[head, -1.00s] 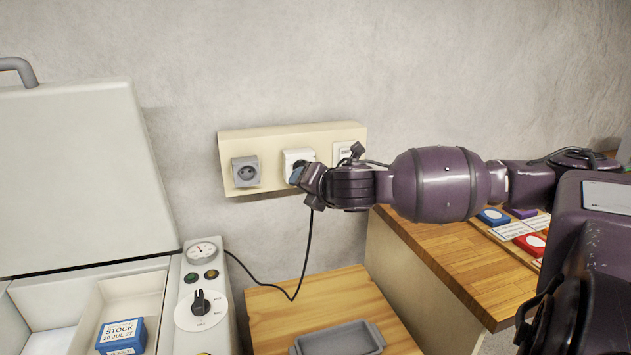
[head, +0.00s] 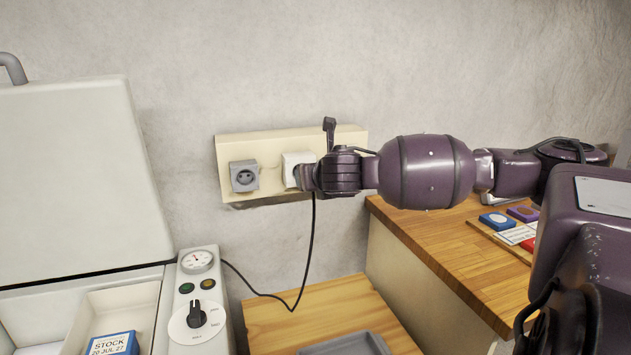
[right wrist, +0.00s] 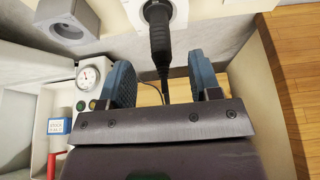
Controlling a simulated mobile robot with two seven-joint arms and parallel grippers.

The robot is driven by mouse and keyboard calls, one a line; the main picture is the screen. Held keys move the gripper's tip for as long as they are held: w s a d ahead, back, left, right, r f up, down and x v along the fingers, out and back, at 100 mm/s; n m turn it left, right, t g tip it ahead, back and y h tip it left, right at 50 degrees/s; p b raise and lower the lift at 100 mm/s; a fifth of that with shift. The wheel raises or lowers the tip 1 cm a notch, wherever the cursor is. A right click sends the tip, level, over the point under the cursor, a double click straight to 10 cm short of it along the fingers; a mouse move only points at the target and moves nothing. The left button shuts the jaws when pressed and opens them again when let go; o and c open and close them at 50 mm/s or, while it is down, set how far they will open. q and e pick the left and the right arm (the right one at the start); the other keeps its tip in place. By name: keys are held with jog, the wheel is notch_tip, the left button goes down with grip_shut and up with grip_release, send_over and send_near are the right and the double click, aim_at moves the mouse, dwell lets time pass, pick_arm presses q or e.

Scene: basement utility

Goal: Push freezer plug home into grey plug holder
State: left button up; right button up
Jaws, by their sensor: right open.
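The grey plug holder (head: 244,176) is at the left of a cream wall strip, and its face is empty. It also shows at the top left of the right wrist view (right wrist: 68,27). The black freezer plug (right wrist: 158,35) is at the white socket (head: 293,165) in the strip's middle, with its cable (head: 312,240) hanging down. My right gripper (right wrist: 160,65) is open, one blue finger on either side of the plug, with visible gaps. In the head view my right gripper (head: 307,177) hides most of the plug. My left gripper is not in view.
The freezer (head: 65,180) stands at left with its lid raised, its control panel (head: 200,300) below the strip. A wooden surface with a grey tray (head: 350,345) lies below. A wooden counter (head: 450,250) at right carries coloured blocks. The wall above the strip is clear.

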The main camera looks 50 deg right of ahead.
jog(key=b+x, duration=0.1)
jog(key=x, duration=0.3)
jog(key=shift+w+f, duration=0.15)
jog(key=shift+f, duration=0.05)
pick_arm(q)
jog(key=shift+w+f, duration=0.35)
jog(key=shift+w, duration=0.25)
pick_arm(e)
jog(key=shift+w+d, duration=0.25)
jog(key=c, duration=1)
jog(key=shift+s+a+r, duration=0.15)
jog(key=shift+s+a, duration=0.1)
jog(key=shift+s, duration=0.25)
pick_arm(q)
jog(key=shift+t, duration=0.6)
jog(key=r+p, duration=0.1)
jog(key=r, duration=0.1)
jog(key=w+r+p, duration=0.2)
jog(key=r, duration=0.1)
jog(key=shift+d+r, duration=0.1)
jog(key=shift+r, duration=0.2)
pick_arm(e)
jog(key=s+a, duration=0.1)
jog(key=s, duration=0.1)
jog(key=s+a, duration=0.1)
jog(key=s, duration=0.1)
jog(key=shift+s+a, duration=0.15)
jog(key=shift+a, duration=0.05)
